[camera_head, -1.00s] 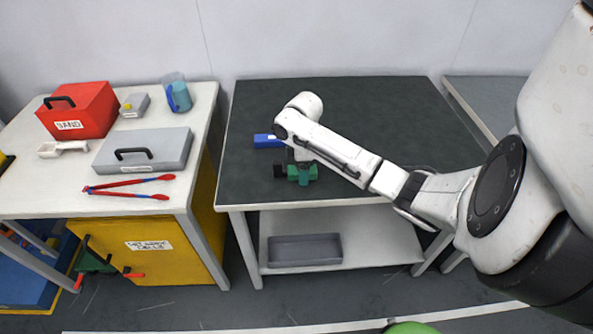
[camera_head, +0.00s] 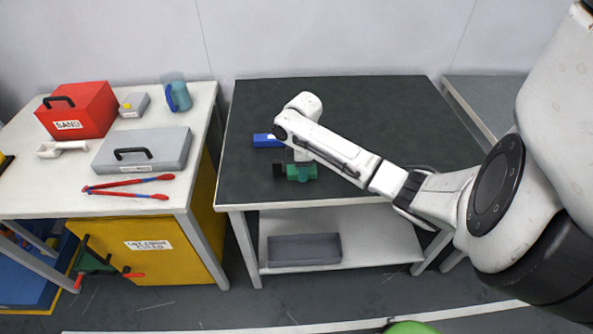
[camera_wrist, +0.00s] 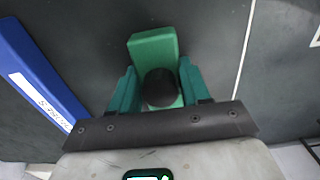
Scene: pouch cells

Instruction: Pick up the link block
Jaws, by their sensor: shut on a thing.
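The link block looks to be the green block (camera_wrist: 152,46) with a round black part (camera_wrist: 160,88), seen in the wrist view between my gripper's two teal fingers. My gripper (camera_wrist: 158,74) is shut on this block, one finger on each side. In the head view the green block (camera_head: 300,173) is low over or on the dark tabletop (camera_head: 370,115), near its front edge. I cannot tell whether it touches the surface. My wrist hides part of it from above.
A blue block (camera_head: 267,140) with a white label lies just behind it, and at the left in the wrist view (camera_wrist: 38,75). A grey tray (camera_head: 304,249) sits on the shelf below. The left table holds a red box (camera_head: 78,110), a grey case (camera_head: 145,152) and red-blue tongs (camera_head: 130,188).

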